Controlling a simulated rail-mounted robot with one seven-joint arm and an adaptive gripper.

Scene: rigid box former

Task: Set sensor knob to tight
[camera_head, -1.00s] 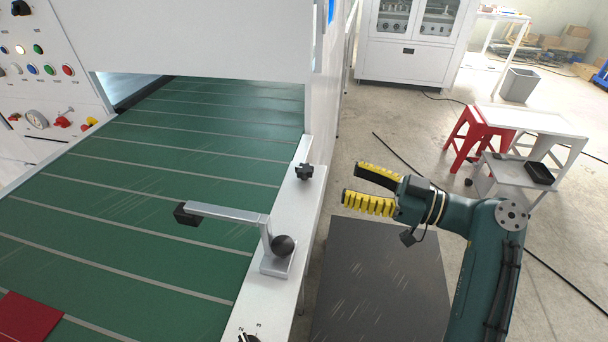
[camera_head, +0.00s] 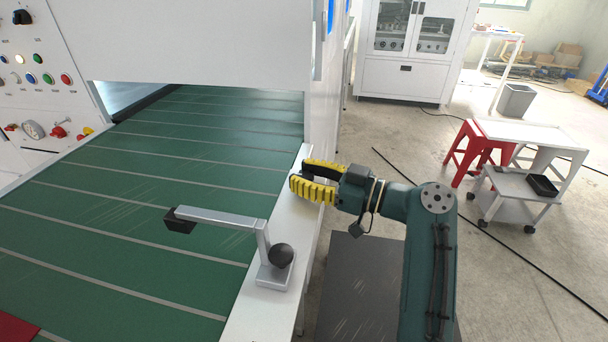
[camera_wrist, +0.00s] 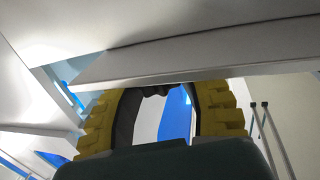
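A silver bent-arm sensor bracket (camera_head: 225,219) stands on the white side rail of the green conveyor, with a black block (camera_head: 180,222) at its arm's end. A round black knob (camera_head: 282,255) sits at the bracket's base. My gripper (camera_head: 298,186), with ridged yellow fingers, is at the rail farther back, where it hides the star-shaped black knob in the head view. In the wrist view my gripper (camera_wrist: 160,90) has its fingers apart, with a dark piece (camera_wrist: 158,91), probably that star knob, between them. Visible gaps separate it from both fingers; the tips are partly hidden by the rail.
The white rail (camera_head: 250,310) runs along the green conveyor belt (camera_head: 120,240). The white machine housing (camera_head: 200,45) rises just behind my gripper. A control panel (camera_head: 35,75) is at the left. A red stool (camera_head: 468,150) and a trolley (camera_head: 510,190) stand clear at the right.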

